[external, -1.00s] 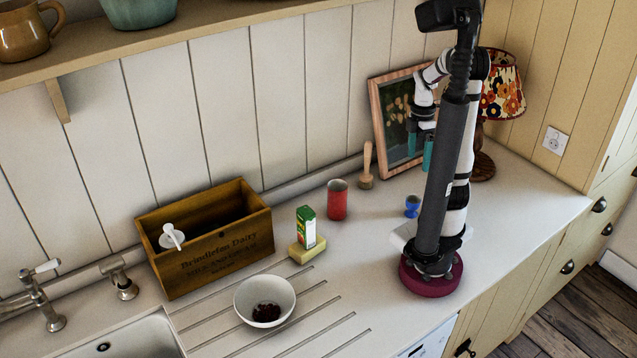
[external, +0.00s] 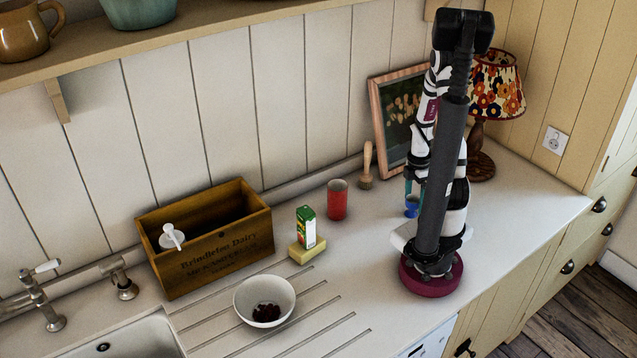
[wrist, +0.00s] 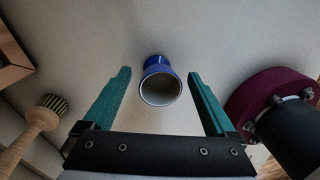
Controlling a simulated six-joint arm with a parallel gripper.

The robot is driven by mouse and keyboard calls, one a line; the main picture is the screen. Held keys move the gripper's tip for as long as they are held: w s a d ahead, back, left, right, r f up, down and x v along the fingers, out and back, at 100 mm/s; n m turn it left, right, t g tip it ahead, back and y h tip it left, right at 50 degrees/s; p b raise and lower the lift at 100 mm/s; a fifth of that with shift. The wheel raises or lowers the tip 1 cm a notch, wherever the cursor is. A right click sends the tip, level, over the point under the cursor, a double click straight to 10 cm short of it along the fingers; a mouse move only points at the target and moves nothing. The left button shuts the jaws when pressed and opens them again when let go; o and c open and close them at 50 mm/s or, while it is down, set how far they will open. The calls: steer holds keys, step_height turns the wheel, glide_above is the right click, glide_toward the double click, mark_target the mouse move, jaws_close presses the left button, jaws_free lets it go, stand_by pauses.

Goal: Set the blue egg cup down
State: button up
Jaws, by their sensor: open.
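The blue egg cup (external: 411,206) stands on the worktop just left of my arm's base in the external view. In the wrist view the egg cup (wrist: 160,82) shows its round white inside facing the camera. My gripper (wrist: 158,75) is open, with one teal finger on each side of the cup and a visible gap on both sides. In the external view my gripper (external: 410,187) is low over the cup, and my arm hides most of it.
A wooden-handled brush (external: 367,168) and a framed picture (external: 400,115) stand behind the cup. A red canister (external: 337,200) is to its left, with a lamp (external: 497,90) behind my arm. A carton (external: 306,226), crate (external: 210,240) and white bowl (external: 264,299) are further left.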

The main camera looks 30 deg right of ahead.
jaws_close()
steer(key=shift+r, duration=0.1)
